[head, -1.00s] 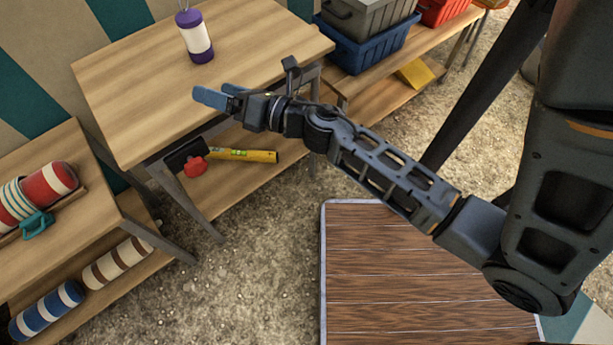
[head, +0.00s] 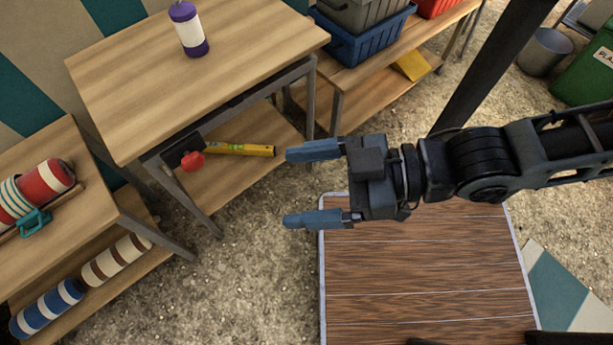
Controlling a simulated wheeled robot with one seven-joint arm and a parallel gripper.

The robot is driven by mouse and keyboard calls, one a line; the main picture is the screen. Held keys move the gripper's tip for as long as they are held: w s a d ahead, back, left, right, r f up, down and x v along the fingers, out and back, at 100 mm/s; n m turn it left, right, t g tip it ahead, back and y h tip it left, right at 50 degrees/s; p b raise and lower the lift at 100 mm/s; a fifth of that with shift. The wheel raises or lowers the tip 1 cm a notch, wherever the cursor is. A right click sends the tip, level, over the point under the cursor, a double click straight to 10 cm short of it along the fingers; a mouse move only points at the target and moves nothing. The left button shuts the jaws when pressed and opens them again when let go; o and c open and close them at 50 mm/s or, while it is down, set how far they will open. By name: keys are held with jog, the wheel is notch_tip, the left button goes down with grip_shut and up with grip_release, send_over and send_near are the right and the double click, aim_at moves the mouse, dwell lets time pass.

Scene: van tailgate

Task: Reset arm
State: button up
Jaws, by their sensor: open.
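My gripper (head: 303,185) is open and empty, its two blue-grey fingers spread apart and pointing left in the head view. It hangs above the gravel and the left edge of the brown wooden board (head: 425,275). My arm stretches in from the right side of the view. The gripper is apart from the benches and touches nothing that I can see.
A purple and white canister (head: 189,32) stands on the taller bench (head: 130,90). A yellow level (head: 240,149) and a red item (head: 191,162) lie on its lower shelf. Striped rolls lie on the left bench (head: 65,220). A blue crate (head: 362,40) and a green bin (head: 588,75) stand at the back.

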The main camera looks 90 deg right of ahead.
jog(key=shift+r, duration=0.1)
notch_tip(320, 180, up, 7)
jog(key=p, duration=0.7)
jog(key=shift+r, duration=0.2)
